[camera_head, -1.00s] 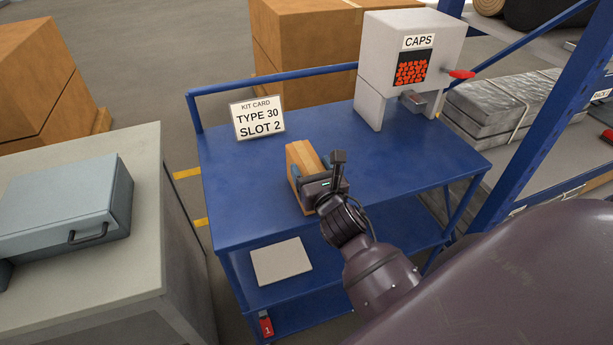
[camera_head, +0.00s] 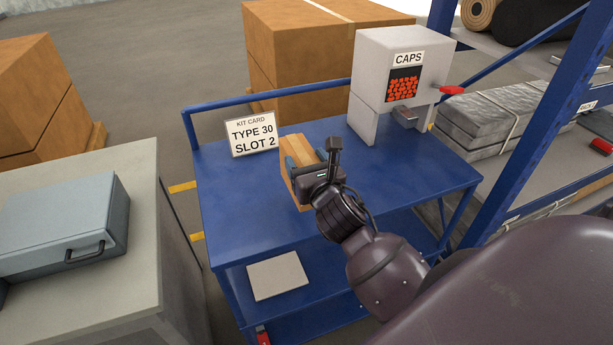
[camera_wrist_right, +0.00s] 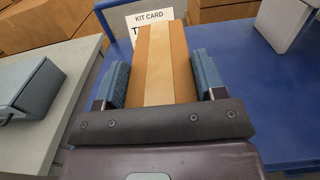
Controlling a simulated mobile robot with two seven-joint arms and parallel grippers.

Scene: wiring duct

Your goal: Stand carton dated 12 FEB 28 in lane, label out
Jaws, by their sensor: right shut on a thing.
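A brown carton (camera_head: 288,175) with a paler tape strip is at the middle of the blue cart's top, just in front of the kit card. My right gripper (camera_head: 307,163) is shut on it, one finger on each side. In the right wrist view the carton (camera_wrist_right: 160,62) stands between the two blue finger pads of the gripper (camera_wrist_right: 160,85). I cannot tell whether its base touches the cart top. No date label shows on its visible faces. No lane can be made out. My left gripper is not in view.
The kit card (camera_head: 253,134) reads TYPE 30 SLOT 2. A grey CAPS dispenser (camera_head: 365,100) stands at the back right of the blue cart (camera_head: 235,215). A grey case (camera_head: 65,222) lies on a counter at left. A blue rack post (camera_head: 510,130) rises at right. The cart's front left is clear.

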